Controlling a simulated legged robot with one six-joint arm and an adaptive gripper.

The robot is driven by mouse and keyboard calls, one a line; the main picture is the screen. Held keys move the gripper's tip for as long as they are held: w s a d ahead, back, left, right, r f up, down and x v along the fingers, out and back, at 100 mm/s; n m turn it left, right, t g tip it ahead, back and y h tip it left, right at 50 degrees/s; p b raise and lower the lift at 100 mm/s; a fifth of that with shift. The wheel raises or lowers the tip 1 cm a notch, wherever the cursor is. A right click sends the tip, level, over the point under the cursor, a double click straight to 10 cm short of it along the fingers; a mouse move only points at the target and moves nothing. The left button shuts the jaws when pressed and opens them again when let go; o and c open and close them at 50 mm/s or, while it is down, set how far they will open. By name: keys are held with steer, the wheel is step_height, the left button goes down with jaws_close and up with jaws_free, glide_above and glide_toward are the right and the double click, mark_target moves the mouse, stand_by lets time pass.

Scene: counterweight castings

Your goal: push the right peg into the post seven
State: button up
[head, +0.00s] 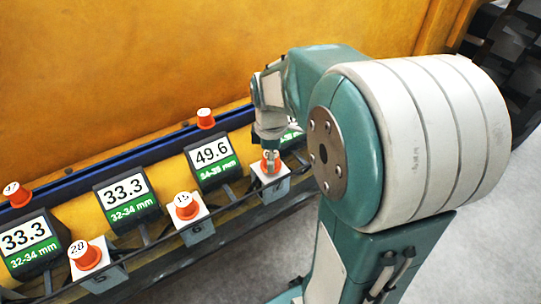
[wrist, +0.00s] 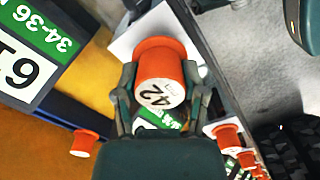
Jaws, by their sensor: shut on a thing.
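My gripper (head: 270,152) points down over a white post (head: 268,188) whose front mark looks like a 7. It is shut on an orange peg (head: 270,166). In the wrist view the orange peg (wrist: 160,70) has a white end marked 42, with my gripper's fingers (wrist: 165,85) on both sides of it. The white post (wrist: 125,42) shows just beyond the peg. The peg's lower end is hidden, so I cannot tell how deep it sits.
Other white posts hold orange pegs marked 15 (head: 186,205) and 20 (head: 86,256). Loose-looking orange pegs (head: 205,118) (head: 17,194) stand along the dark blue rail behind. Display boxes reading 49.6 (head: 212,165) and 33.3 (head: 128,200) stand close by. Grey floor (head: 230,262) lies in front.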

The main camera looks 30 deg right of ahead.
steer(key=shift+f, duration=0.55)
steer(key=o, duration=1.2)
step_height(320, 180, up, 12)
steer(key=shift+f, duration=0.1)
stand_by(0.4)
steer(key=s+a+m+t, duration=0.2)
steer(key=s+a+m, duration=0.1)
steer(key=s+m, duration=0.1)
steer(key=s+a+m+t, duration=0.1)
steer(key=s+a+m, duration=0.2)
steer(key=s+a, duration=0.1)
steer(key=s+a+f+m+t, duration=0.1)
steer(key=s+a+m+t, duration=0.1)
steer(key=s+a+m, duration=0.2)
steer(key=shift+s+f+m+t, duration=0.1)
steer(key=shift+s+m+t, duration=0.2)
